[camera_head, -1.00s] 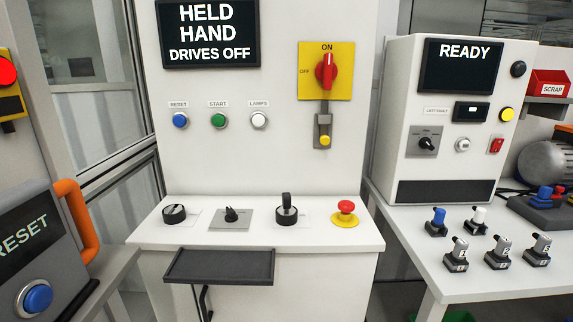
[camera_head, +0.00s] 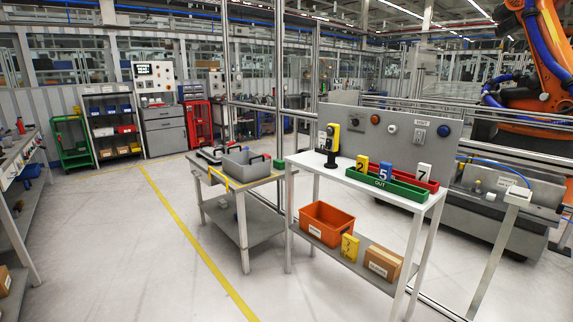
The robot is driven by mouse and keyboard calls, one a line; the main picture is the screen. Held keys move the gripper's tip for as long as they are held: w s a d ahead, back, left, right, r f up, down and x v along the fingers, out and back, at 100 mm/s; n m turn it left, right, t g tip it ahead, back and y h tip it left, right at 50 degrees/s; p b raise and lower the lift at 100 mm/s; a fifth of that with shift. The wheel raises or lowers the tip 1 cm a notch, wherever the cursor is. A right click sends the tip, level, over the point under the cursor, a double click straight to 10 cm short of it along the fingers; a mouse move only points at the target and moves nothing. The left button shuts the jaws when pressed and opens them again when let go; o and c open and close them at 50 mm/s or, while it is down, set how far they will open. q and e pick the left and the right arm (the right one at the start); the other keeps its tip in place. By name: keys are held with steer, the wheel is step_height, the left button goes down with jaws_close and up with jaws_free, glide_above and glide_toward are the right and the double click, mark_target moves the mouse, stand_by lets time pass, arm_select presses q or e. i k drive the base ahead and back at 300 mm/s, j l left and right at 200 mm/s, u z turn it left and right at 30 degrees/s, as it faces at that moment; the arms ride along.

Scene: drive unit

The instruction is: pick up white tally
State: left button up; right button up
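A white tally (camera_head: 424,171) marked 7 stands upright at the right end of the trays on the white table. A blue tally (camera_head: 385,172) marked 5 and a yellow tally (camera_head: 361,163) marked 2 stand to its left. A green tray (camera_head: 385,186) marked OUT runs along the table's front edge, with a red tray (camera_head: 408,178) behind it. I cannot tell which tray holds the white tally's foot. Neither of my grippers is in view.
A yellow-and-black post device (camera_head: 332,142) stands at the table's left. The lower shelf holds an orange bin (camera_head: 326,222), a yellow block (camera_head: 349,247) and a carton (camera_head: 382,264). A cart with a grey bin (camera_head: 246,164) stands left. The floor in front is clear.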

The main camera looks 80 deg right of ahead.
mark_target(424, 171)
steer(key=z, duration=3.75)
